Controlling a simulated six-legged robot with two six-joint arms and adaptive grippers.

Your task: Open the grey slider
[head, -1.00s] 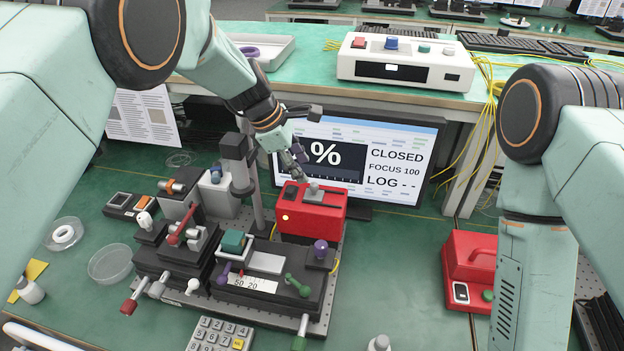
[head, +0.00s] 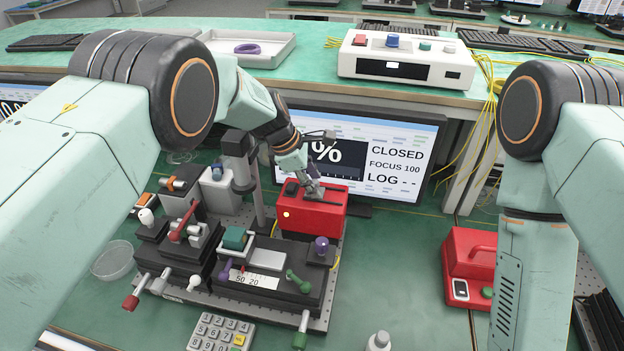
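The grey slider sits in a slot on top of the red box (head: 312,215), which stands at the back of the bench setup. My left gripper (head: 314,187) reaches down from the upper left, with its fingertips at the slider. The fingers largely cover the slider, and I cannot tell whether they grip it or only touch it. The monitor (head: 400,165) behind reads CLOSED, FOCUS 100 and LOG - -. My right arm hangs at the right, and its gripper is out of view.
A dark post (head: 239,165) stands left of the red box, near my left arm. A purple knob (head: 321,245) and green lever (head: 298,282) are in front. A second red case (head: 470,265) stands to the right. Bare green table lies between it and the setup.

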